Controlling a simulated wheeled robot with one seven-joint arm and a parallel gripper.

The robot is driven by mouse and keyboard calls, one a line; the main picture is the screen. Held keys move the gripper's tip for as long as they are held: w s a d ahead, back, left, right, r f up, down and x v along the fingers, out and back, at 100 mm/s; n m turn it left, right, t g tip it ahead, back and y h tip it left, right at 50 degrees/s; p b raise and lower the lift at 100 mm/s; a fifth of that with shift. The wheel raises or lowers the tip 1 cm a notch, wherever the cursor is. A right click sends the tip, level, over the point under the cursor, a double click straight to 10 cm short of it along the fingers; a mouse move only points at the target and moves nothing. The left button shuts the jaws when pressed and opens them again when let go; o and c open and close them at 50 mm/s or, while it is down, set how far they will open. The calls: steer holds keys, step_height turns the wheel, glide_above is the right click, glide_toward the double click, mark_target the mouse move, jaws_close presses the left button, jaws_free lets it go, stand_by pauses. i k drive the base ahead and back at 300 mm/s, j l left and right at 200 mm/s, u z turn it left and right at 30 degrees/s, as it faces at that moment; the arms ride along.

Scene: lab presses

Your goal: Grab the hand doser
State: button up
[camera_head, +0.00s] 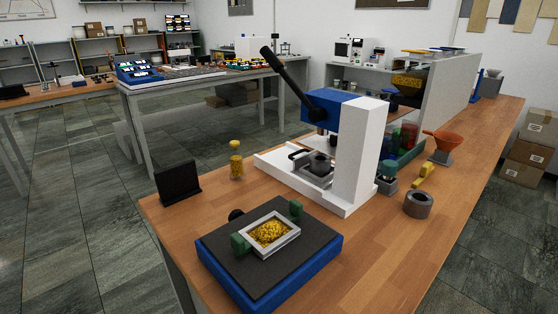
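No label marks the hand doser, and I cannot tell for sure which object it is. A small upright yellow object with a narrow waist and rounded top (236,161) stands on the wooden bench, left of the press. My gripper is not in view.
A white and blue lever press (358,155) stands mid-bench. In front, a blue block with a dark top (290,258) carries a grey frame of yellow granules. A black panel (178,183) stands left; a grey ring (418,204) lies right. The front right bench is clear.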

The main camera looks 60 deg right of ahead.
mark_target(237, 174)
steer(key=i+z, duration=0.4)
steer(key=i+j+z, duration=0.2)
steer(key=z, duration=0.25)
steer(key=i+j+z, duration=0.6)
steer(key=z, duration=0.25)
steer(key=i+j+z, duration=0.15)
steer(key=j+z, duration=0.25)
steer(key=i+j+z, duration=0.1)
steer(key=j+z, duration=0.3)
steer(key=j, duration=0.15)
steer(key=i+j, duration=0.2)
steer(key=i, duration=0.25)
